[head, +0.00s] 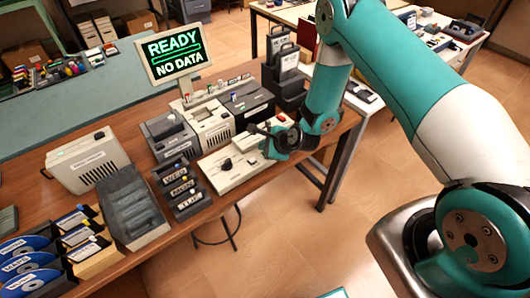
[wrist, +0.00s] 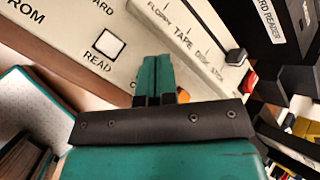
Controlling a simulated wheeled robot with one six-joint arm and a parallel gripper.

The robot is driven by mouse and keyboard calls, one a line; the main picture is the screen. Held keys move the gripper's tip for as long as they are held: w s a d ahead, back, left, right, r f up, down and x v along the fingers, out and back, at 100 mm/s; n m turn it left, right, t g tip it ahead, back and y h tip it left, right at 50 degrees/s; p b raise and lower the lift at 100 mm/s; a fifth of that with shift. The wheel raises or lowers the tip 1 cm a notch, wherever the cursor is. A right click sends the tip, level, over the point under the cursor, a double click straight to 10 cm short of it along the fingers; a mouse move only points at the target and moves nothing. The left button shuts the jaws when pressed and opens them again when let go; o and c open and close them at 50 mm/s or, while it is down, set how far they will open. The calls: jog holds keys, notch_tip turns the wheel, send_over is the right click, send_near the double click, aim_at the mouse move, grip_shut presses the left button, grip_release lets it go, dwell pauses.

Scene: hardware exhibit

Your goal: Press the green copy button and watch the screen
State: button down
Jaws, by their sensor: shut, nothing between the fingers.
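The screen (head: 173,52) stands behind the machines and reads "READY" and "NO DATA" in light green letters. My gripper (head: 268,150) is over the right end of a pale control panel (head: 238,175) with a dark knob. In the wrist view, my gripper (wrist: 155,75) shows its teal fingers shut together and empty. They overlap the edges of pale panels; contact cannot be told. A white square button (wrist: 109,43) marked "READ" is left of the fingertips.
Pale and dark machines (head: 213,127) stand close behind the panel. Labelled dark trays (head: 182,189) and a grey box (head: 130,207) are to its left. The wooden table's front edge (head: 215,210) is close to the panel. Open floor (head: 300,235) lies in front.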

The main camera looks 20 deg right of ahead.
jog(key=shift+f+b, duration=0.35)
dwell(0.5)
jog(key=shift+r, duration=0.1)
jog(key=shift+r+p, duration=0.6)
jog(key=shift+r, duration=0.1)
jog(key=shift+r, duration=0.1)
notch_tip(320, 180, up, 5)
jog(key=p, duration=0.3)
jog(key=shift+p, duration=0.4)
dwell(0.5)
